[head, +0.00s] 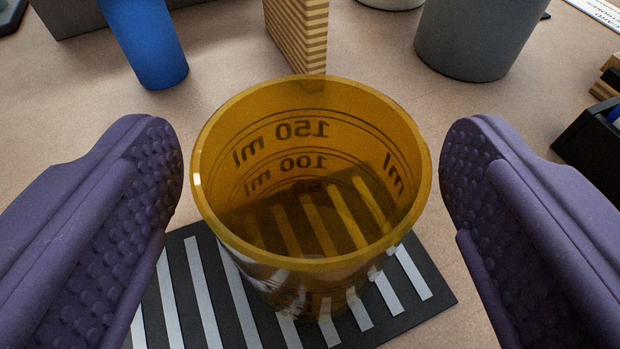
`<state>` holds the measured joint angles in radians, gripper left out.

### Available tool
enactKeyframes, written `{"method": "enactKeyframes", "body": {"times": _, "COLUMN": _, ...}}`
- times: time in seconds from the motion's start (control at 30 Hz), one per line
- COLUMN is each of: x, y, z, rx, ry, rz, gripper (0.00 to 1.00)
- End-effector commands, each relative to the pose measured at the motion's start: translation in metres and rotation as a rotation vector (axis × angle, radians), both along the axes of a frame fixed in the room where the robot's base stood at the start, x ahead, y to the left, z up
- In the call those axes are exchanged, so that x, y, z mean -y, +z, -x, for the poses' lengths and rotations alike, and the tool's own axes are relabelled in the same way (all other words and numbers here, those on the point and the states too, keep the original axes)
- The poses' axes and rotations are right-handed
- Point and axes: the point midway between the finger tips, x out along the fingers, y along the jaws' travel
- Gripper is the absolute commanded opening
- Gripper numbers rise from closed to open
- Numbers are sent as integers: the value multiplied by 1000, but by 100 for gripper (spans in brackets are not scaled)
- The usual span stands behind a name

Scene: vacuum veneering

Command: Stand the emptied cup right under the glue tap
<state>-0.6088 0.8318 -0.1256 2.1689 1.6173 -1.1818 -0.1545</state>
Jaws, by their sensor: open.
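The cup (312,262) is amber and see-through, with ml marks on its wall. It stands upright and looks empty, as the stripes of the mat show through it. It stands on a black mat with pale stripes (175,245). My gripper (312,180) is open, with one purple, studded finger on each side of the cup. A gap shows between each finger and the cup wall. I cannot make out the glue tap in this view.
Behind the cup are a blue cylinder (150,45), a striped layered wood block (298,35) and a grey tub (475,38). A black box (592,150) is at the right edge. Bare tabletop (225,70) lies between the blue cylinder and the wood block.

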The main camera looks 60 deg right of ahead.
Motion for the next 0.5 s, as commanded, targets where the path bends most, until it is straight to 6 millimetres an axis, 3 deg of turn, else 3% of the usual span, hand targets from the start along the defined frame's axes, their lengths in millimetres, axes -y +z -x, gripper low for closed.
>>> {"method": "enactKeyframes", "body": {"times": 0.3, "x": -58, "y": 23, "z": 34, "rx": -1, "ry": 7, "rz": 0, "gripper": 84}}
{"method": "enactKeyframes", "body": {"times": 0.5, "x": -87, "y": 32, "z": 51, "rx": -1, "ry": 3, "rz": -2, "gripper": 84}}
